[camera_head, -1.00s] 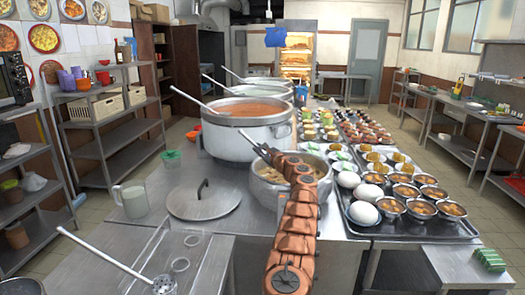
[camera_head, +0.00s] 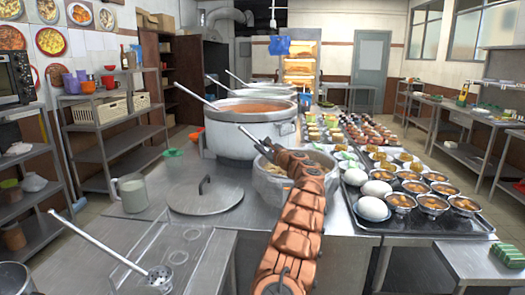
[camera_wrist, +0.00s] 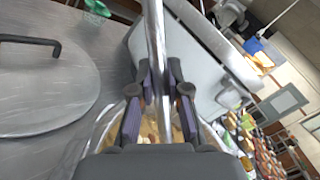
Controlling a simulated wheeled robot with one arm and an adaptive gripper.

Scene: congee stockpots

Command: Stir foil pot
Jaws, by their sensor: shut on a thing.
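The foil pot (camera_head: 268,187) is a silvery pot with tan contents, on the steel counter in front of the large stockpot. My arm covers part of its right side in the head view. My gripper (camera_wrist: 159,95) is shut on a thin metal utensil handle (camera_wrist: 155,40), which runs down between the fingers toward the pot. The tan contents (camera_wrist: 150,130) and the pot's rim show below the fingers. The handle's upper end (camera_head: 248,134) sticks out up and left of my gripper in the head view. The utensil's lower end is hidden.
A large stockpot (camera_head: 250,135) of reddish-brown food stands just behind. A round lid (camera_head: 190,203) and a jug (camera_head: 132,192) are to the left. A tray (camera_head: 400,228) with eggs and metal bowls is close on the right. A perforated ladle (camera_head: 160,277) lies front left.

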